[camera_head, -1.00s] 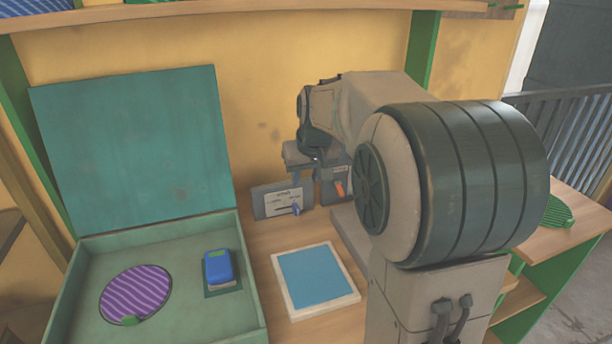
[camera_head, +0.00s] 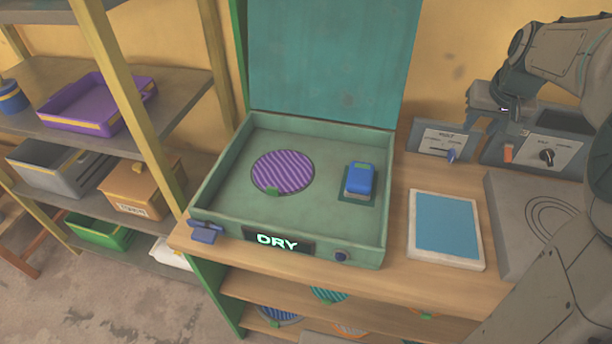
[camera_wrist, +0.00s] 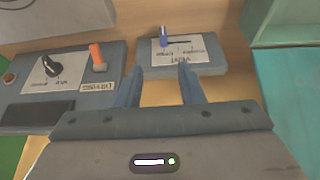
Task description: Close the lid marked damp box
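A green box (camera_head: 211,190) sits on the wooden bench with its teal lid (camera_head: 335,60) standing open against the wall. The front display (camera_head: 278,242) reads DRY; I see no damp marking. Inside lie a purple striped disc (camera_head: 283,172) and a blue block (camera_head: 360,180) on a dark green patch. In the wrist view the lid (camera_wrist: 290,100) and box rim (camera_wrist: 262,42) show at the right edge. My gripper (camera_wrist: 158,76) is open and empty, its fingers apart near the small slider panel (camera_wrist: 180,58). In the head view its fingers are hard to make out.
The slider panel (camera_head: 446,141) and a knob panel (camera_head: 535,150) stand right of the box. A blue-topped white tray (camera_head: 447,262) and a grey ringed plate (camera_head: 530,215) lie on the bench. Shelves with a purple tray (camera_head: 95,108) stand at left.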

